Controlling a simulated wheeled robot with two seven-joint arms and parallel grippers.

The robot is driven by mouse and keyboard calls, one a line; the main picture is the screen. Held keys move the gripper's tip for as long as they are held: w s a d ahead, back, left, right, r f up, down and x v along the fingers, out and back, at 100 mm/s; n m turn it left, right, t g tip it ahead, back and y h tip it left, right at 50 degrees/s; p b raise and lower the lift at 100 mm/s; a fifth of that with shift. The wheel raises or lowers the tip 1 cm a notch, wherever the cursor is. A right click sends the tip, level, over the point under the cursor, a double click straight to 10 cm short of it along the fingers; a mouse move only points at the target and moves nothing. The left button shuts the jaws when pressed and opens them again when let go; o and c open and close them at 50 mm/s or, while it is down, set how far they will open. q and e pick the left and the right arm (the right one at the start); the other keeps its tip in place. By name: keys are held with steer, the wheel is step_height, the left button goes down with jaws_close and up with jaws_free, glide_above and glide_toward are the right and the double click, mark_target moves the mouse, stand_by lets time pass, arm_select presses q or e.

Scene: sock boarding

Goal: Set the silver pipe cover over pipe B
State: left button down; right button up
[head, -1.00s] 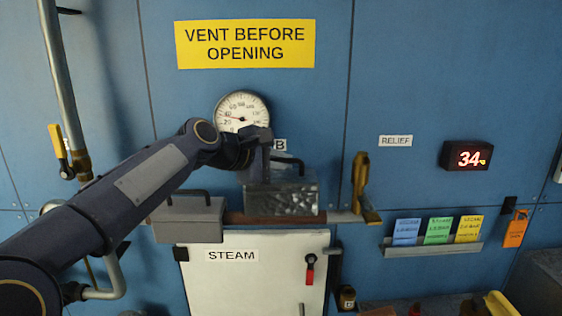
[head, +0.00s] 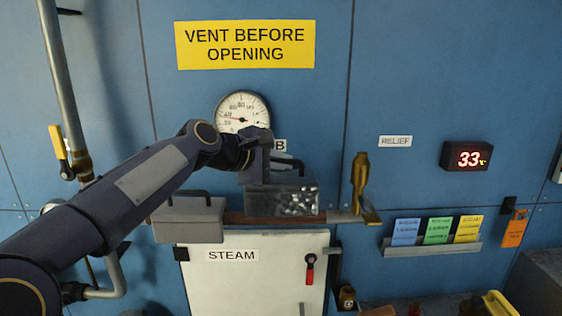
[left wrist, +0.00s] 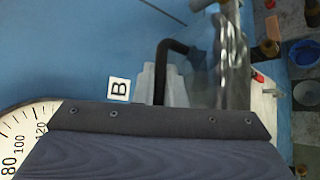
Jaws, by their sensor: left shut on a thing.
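The silver pipe cover (head: 292,202) is a shiny box-like shell with a black handle, at the pipe beside the B label (head: 280,145). Pipe B (head: 240,219), copper-coloured, runs level just below it. I cannot tell how far the cover encloses the pipe. My left gripper (head: 258,172) is over the cover's left part and shut on its black handle. In the left wrist view the handle (left wrist: 162,70) lies between the pale fingers, with the shiny cover (left wrist: 234,60) beside it. My right gripper is not in view.
A dull grey cover (head: 188,222) with a handle is left of the silver one. A brass valve (head: 360,183) stands right of it. A gauge (head: 242,110) is behind my gripper, and a white STEAM door (head: 255,275) is below. A card rack (head: 432,248) is at right.

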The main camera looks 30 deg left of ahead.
mark_target(257, 189)
arm_select(q)
steer(key=shift+f+b, duration=2.9)
steer(key=shift+f, duration=0.6)
steer(key=c, duration=1.5)
jaws_free()
steer(key=shift+o, duration=0.5)
steer(key=shift+f, duration=0.1)
steer(key=b+v, duration=0.1)
steer(key=v, duration=0.7)
steer(key=s+d+f+m+g, duration=0.2)
steer(key=s+d+f+m, duration=0.2)
steer(key=f, duration=0.5)
steer(key=s+d+f+m+g, duration=0.2)
steer(key=s+d+f+m, duration=0.3)
steer(key=s+f+m, duration=0.3)
steer(key=s+d+f+m+g, duration=0.3)
steer(key=s+f+m, duration=0.3)
steer(key=s+f, duration=0.4)
step_height(257, 189, down, 2)
steer(key=shift+d+f, duration=0.1)
steer(key=shift+d, duration=0.8)
